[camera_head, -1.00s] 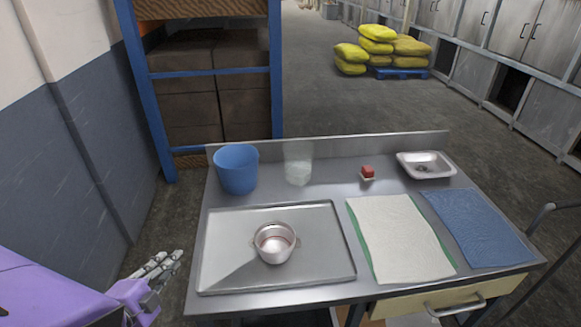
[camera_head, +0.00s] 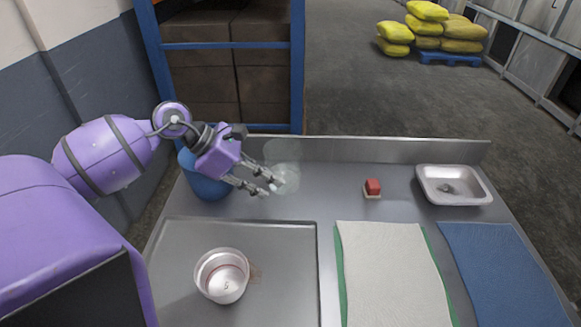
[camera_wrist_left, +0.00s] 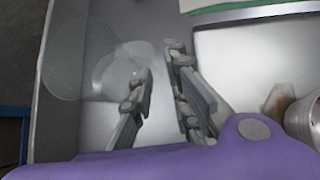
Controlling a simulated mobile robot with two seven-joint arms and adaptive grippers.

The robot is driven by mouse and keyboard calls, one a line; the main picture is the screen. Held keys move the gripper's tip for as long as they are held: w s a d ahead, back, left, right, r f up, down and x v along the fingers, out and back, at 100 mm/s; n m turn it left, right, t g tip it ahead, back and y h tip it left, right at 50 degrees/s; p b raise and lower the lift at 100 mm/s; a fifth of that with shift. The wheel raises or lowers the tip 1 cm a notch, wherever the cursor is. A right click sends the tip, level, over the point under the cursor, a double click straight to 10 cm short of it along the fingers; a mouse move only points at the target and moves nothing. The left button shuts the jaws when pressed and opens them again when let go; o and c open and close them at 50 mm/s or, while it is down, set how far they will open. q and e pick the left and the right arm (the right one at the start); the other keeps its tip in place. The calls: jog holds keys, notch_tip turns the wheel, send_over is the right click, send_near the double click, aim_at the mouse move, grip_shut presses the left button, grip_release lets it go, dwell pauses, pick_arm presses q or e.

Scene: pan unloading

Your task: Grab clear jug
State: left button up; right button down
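The clear jug (camera_head: 287,158) stands near the table's back edge, right of the blue bucket. It is see-through and its outline is faint. It also shows in the left wrist view (camera_wrist_left: 75,62), up and left of the fingers. My left gripper (camera_head: 270,186) is open and empty, its fingertips at the jug's near side. In the wrist view the two fingers (camera_wrist_left: 160,62) stand apart with bare metal between them. I cannot tell whether a fingertip touches the jug. My right gripper is not in view.
The blue bucket (camera_head: 203,186) stands behind my left wrist, partly hidden. A metal tray (camera_head: 290,270) bears a small pan (camera_head: 221,276). A red-topped block (camera_head: 372,188), a metal dish (camera_head: 454,185), a white cloth (camera_head: 393,275) and a blue cloth (camera_head: 500,270) lie to the right.

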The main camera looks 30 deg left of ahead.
aim_at(282, 198)
pick_arm(q)
jog(key=x, duration=0.5)
jog(key=shift+w+f+p, duration=0.2)
jog(key=shift+w+p, duration=0.05)
jog(key=shift+p, duration=0.1)
jog(key=shift+f, duration=0.2)
grip_shut()
